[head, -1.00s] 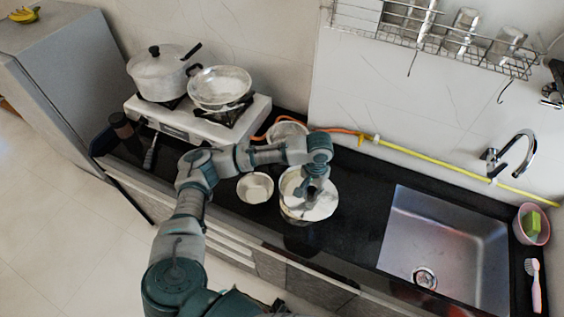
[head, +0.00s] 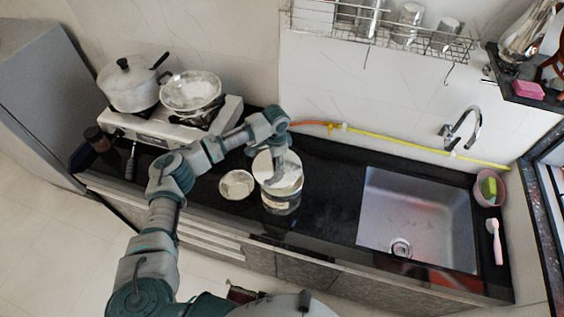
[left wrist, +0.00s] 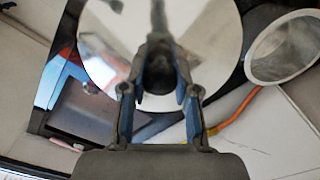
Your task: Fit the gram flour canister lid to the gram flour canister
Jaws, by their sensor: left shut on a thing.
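The gram flour canister (head: 281,203) stands on the black counter, its lower side showing below the lid area. The lid (head: 261,167) is a pale round disc at the canister's top, partly covered by my left gripper (head: 280,178). In the left wrist view the lid (left wrist: 105,40) is a shiny disc, and my left gripper (left wrist: 160,88) is shut on its dark knob. The lid hides the canister's mouth, so I cannot tell whether it rests on the rim or hovers above it. My right gripper is not in view.
A small pale bowl (head: 237,184) stands just left of the canister. A stove (head: 150,122) with a lidded pot (head: 128,88) and a pan (head: 191,92) is farther left. The sink (head: 420,215) lies right, with bare counter (head: 330,190) between. A yellow-orange hose (head: 400,142) runs along the wall.

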